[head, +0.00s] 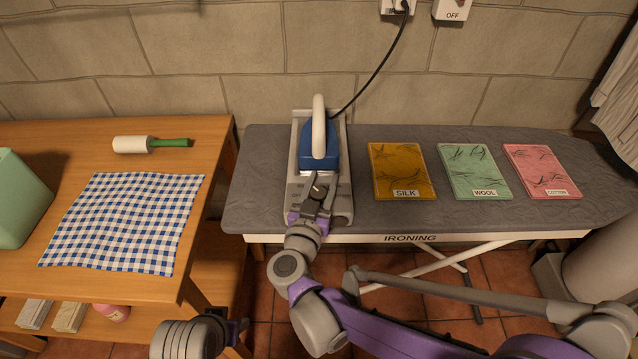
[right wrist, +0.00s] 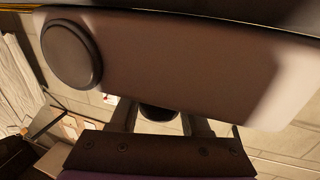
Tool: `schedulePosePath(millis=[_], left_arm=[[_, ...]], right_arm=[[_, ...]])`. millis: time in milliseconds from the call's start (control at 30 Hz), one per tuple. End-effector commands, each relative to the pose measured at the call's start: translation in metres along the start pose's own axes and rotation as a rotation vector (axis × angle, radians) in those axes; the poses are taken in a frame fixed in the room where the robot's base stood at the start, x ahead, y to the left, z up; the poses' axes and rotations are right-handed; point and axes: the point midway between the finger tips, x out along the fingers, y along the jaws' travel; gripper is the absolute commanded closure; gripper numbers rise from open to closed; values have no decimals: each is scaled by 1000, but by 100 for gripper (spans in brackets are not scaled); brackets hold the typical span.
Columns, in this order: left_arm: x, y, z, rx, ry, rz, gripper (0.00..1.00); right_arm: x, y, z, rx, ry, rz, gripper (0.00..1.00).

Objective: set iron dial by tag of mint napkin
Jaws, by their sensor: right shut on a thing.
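The blue iron (head: 305,158) with its pale handle sits on a grey stand (head: 344,190) on the ironing board. My right gripper (head: 319,192) is at the near end of the iron. In the right wrist view, the right gripper (right wrist: 160,118) has its fingers either side of a dark round piece (right wrist: 158,112), seemingly the dial; its setting cannot be read. The mint napkin (head: 468,165) lies folded on the board, its tag (head: 485,193) reading WOOL. My left gripper (head: 238,330) is low at the bottom, away from the iron; its jaws are unclear.
A mustard napkin (head: 396,165) tagged SILK and a pink napkin (head: 540,165) tagged COTTON flank the mint one. The iron's cord (head: 378,68) runs to the wall, beside a plate (head: 453,10) reading OFF. A wooden table (head: 85,150) at left holds a checked cloth (head: 125,220) and a roller (head: 132,145).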

Motion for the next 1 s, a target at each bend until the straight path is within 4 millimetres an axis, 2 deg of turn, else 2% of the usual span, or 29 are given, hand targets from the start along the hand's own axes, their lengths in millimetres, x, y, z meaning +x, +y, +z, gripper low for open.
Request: schedulePosePath(millis=[600,1000], left_arm=[[0,0,0,0,0,0,53],[-1,0,-1,0,0,0,53]], right_arm=[[-4,14,0,1,-1,536,100],[-7,20,0,2,1,698,100]])
